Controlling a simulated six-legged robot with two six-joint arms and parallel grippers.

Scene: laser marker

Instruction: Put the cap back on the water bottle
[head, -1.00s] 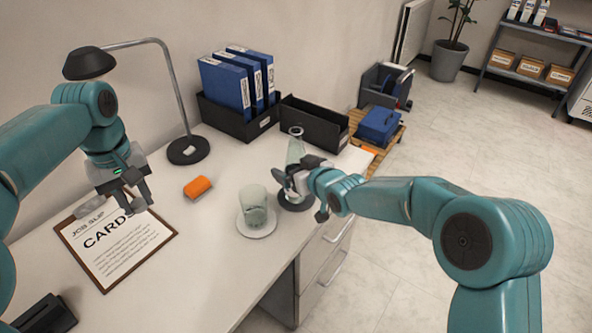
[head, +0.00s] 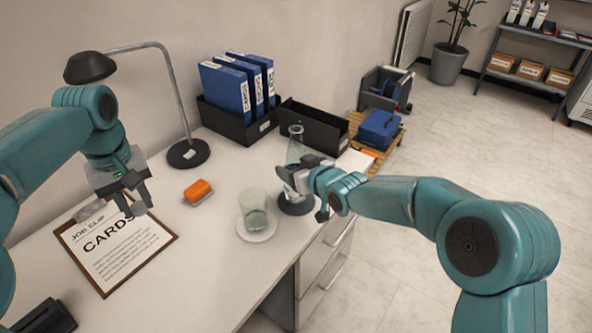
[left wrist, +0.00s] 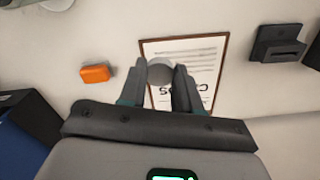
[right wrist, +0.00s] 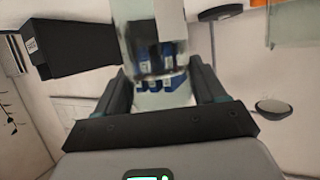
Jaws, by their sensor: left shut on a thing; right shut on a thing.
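My left gripper (head: 136,207) is above the clipboard. In the left wrist view it is shut on a round grey cap (left wrist: 160,71) between its fingertips. The cap cannot be made out clearly in the head view. The clear glass-like water bottle (head: 296,145) stands upright near the desk's right edge, its open neck upward. My right gripper (head: 298,184) is shut on the bottle's body and partly hides it. In the right wrist view the see-through bottle (right wrist: 160,92) lies between the fingers. The cap is well to the left of the bottle.
A glass (head: 255,213) on a white coaster (head: 257,236) stands left of the bottle. An orange block (head: 198,191), a clipboard (head: 100,270) and a lamp (head: 188,153) are on the desk. Black bins (head: 314,125) stand behind. Desk surface between clipboard and glass is clear.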

